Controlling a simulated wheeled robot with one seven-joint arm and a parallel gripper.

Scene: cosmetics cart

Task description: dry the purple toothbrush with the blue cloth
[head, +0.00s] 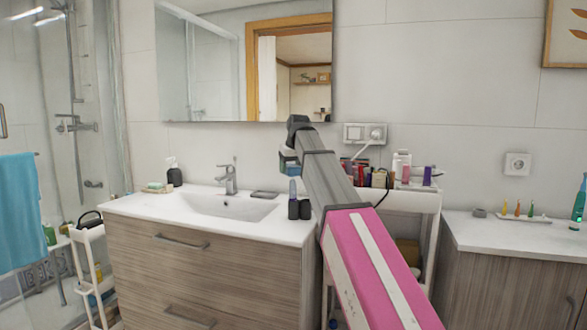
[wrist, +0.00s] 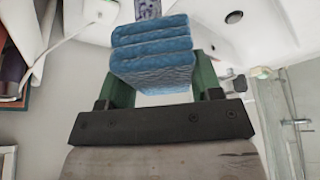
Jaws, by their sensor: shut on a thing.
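My gripper (wrist: 160,80) is shut on the blue cloth (wrist: 152,50), a folded block of several layers between its two green fingers in the wrist view. In the head view my gripper (head: 289,157) hangs in the air above the right part of the washbasin counter, with the blue cloth (head: 290,168) small and partly hidden by it. I cannot make out a purple toothbrush in either view. Several small coloured upright items, possibly toothbrush heads (head: 517,209), stand on the right counter; none looks clearly purple.
A white cart (head: 412,200) with crowded cosmetics stands between the two counters. The faucet (head: 228,178) and basin are to the left. A teal upright item (head: 579,200) stands far right.

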